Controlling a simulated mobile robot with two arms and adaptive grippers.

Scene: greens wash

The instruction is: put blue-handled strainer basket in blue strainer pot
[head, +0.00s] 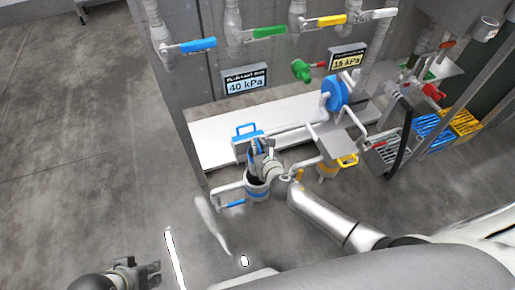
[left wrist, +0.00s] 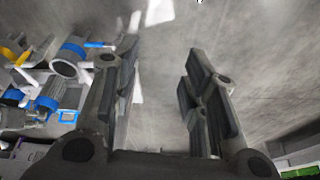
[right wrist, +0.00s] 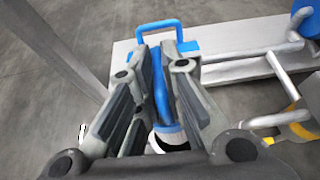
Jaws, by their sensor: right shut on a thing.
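My right gripper (head: 257,160) is shut on the blue handle of the strainer basket (right wrist: 160,85). The handle runs down between the fingers in the right wrist view, and a pale blue-white part of the basket shows at its lower end. The blue strainer pot (head: 258,193), a pale cylinder with a blue band and dark mouth, is directly below the gripper in the head view. Whether the basket's lower end is inside the mouth is hard to tell. My left gripper (head: 152,274) is open and empty, far from the pot; its spread fingers show in the left wrist view (left wrist: 165,95).
A blue-handled lid or plate (head: 247,131) stands behind the pot. A yellow-handled unit (head: 346,160) and a blue wheel (head: 335,92) are to the right. Coloured valve levers line the wall above the white ledge (head: 210,150). Coloured crates (head: 432,130) stand far right. Left floor is clear.

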